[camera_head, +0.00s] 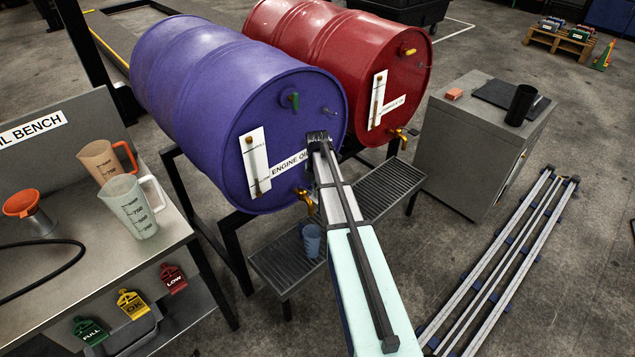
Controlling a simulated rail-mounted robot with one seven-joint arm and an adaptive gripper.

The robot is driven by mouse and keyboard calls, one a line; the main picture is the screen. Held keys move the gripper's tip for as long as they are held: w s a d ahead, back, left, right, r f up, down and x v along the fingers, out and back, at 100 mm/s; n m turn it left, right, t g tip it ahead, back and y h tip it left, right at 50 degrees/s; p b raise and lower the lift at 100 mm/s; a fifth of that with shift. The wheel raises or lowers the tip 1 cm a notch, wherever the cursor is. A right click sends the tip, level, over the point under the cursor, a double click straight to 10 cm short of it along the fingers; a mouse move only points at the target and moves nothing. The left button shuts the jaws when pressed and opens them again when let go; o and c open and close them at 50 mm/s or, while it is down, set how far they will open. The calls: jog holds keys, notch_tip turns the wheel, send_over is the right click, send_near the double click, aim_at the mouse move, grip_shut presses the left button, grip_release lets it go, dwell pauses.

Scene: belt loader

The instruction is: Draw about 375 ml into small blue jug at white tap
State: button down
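The small blue jug (312,240) stands on the grated drip stand under the purple drum, partly hidden by my arm. A brass-coloured tap (304,196) sits low on the drum face, just above and left of the jug. Another brass tap (401,134) is low on the red drum. I cannot make out a white tap. My gripper (317,137) is in front of the purple drum's face, above the tap and the jug. Its fingers are small and dark, so their opening cannot be made out. Any liquid in the jug cannot be seen.
The purple drum (190,75) reads "ENGINE OIL"; the red drum (345,45) stands behind it. The grated stand (372,197) runs below both. A bench (190,237) at left holds two larger jugs and a funnel. A grey cabinet (465,150) and floor rails (500,265) are at right.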

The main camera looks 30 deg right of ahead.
jog(key=shift+f, duration=0.25)
